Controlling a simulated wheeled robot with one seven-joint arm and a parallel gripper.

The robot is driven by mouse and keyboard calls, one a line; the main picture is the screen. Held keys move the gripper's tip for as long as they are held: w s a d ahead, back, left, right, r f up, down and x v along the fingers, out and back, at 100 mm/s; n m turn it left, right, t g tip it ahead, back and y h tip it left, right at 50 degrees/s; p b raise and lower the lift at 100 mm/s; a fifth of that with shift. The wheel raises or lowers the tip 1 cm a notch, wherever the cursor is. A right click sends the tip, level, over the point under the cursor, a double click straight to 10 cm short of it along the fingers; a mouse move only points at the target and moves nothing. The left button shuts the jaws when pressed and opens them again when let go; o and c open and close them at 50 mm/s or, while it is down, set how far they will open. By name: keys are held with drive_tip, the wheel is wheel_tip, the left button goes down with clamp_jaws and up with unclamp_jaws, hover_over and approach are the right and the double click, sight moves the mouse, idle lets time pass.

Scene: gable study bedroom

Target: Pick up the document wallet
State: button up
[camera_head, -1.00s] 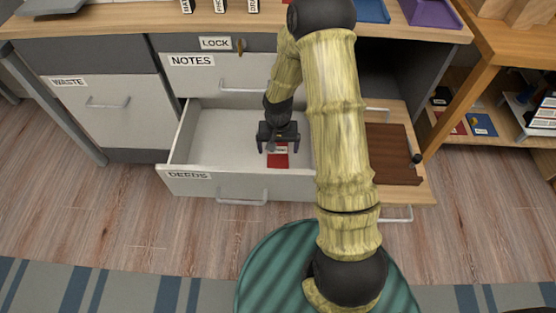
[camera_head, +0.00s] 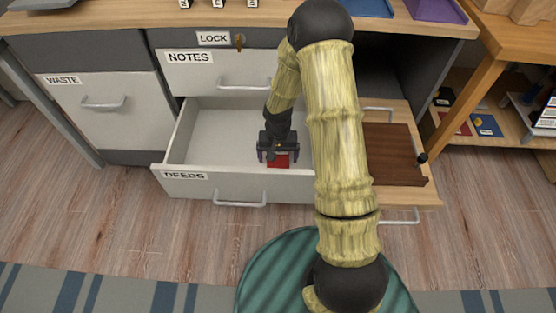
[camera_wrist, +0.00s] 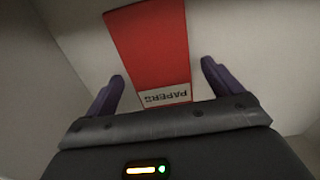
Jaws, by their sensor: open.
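The document wallet (camera_head: 280,160) is a flat red piece lying on the floor of the open drawer marked DEEDS. In the wrist view the red wallet (camera_wrist: 150,50) carries a pale label reading PAPERS at its near end. My gripper (camera_head: 279,157) is down inside the drawer over the wallet and hides part of it in the head view. In the wrist view my gripper (camera_wrist: 160,85) is open, with one purple finger on each side of the wallet. A gap shows between each finger and the wallet's edges.
The open DEEDS drawer (camera_head: 215,185) has low walls around my gripper. The NOTES drawer (camera_head: 200,75) above it and the WASTE front (camera_head: 120,115) are shut. A brown board (camera_head: 393,155) lies to the right. The drawer's left part is empty.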

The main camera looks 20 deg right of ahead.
sight(278, 158)
drive_tip(key=c, duration=1.1)
drive_tip(key=shift+r, duration=0.15)
drive_tip(key=shift+c, duration=0.2)
wheel_tip(278, 158, up, 10)
drive_tip(key=p, duration=0.5)
